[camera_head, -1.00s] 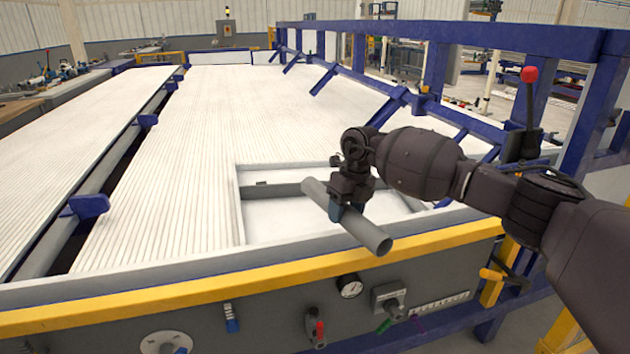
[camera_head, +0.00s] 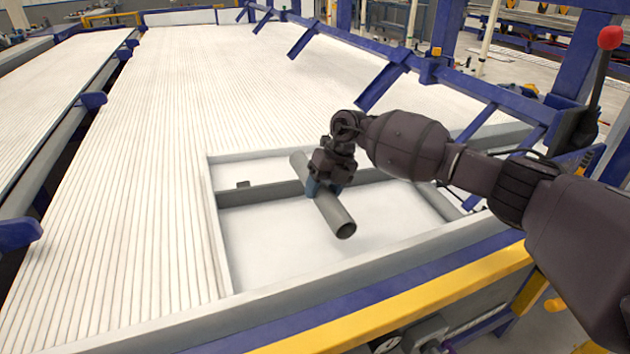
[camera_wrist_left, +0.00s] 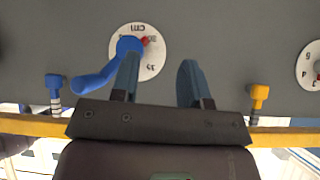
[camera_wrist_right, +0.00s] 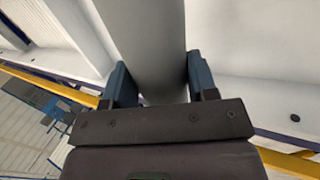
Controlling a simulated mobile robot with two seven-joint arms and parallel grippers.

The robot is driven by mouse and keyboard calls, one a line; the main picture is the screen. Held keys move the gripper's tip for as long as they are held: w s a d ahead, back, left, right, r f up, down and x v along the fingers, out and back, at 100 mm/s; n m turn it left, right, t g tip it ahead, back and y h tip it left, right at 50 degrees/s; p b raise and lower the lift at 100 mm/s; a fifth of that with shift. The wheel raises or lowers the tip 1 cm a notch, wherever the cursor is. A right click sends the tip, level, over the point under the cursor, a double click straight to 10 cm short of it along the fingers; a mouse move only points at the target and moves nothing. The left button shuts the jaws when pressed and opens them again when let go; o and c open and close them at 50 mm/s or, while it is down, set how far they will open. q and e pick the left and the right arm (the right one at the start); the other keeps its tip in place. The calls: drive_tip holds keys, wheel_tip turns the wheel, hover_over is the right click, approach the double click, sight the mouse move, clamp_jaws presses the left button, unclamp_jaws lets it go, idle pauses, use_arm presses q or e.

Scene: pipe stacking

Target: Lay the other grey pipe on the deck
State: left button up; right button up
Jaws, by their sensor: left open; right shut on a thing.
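My right gripper (camera_head: 325,188) is shut on a grey pipe (camera_head: 336,215), gripping it around its middle over the white deck (camera_head: 140,120). The pipe lies at a slant inside the framed recess (camera_head: 216,240), above a grey bar (camera_head: 262,192) that crosses it. I cannot tell whether the pipe touches the bar. In the right wrist view the pipe (camera_wrist_right: 148,45) runs between the two fingers (camera_wrist_right: 156,85). My left gripper (camera_wrist_left: 158,82) is open and empty in the left wrist view, facing a grey panel with a blue-handled dial (camera_wrist_left: 137,50). The left gripper is not in the head view.
A yellow rail (camera_head: 420,308) and raised frame edge run along the front. Blue slanted supports (camera_head: 384,80) and a blue beam stand on the right. A yellow knob (camera_wrist_left: 259,92) is on the panel near my left gripper. The ribbed deck left of the recess is clear.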

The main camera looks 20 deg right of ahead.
drive_tip(key=shift+s+f, duration=0.1)
drive_tip(key=shift+f, duration=0.35)
wheel_tip(320, 180, down, 3)
drive_tip(key=shift+f+b, duration=0.1)
drive_tip(key=shift+b, duration=0.6)
wheel_tip(320, 180, down, 4)
drive_tip(key=shift+r+b, duration=0.2)
drive_tip(key=shift+b, duration=0.5)
drive_tip(key=shift+f, duration=0.4)
use_arm(q)
drive_tip(key=shift+w+d+f+m+b, duration=0.35)
drive_tip(key=shift+w+d+m+b, duration=0.05)
drive_tip(key=shift+w+m+b, duration=0.1)
use_arm(e)
drive_tip(key=shift+f, duration=1.85)
drive_tip(key=o, duration=1.1)
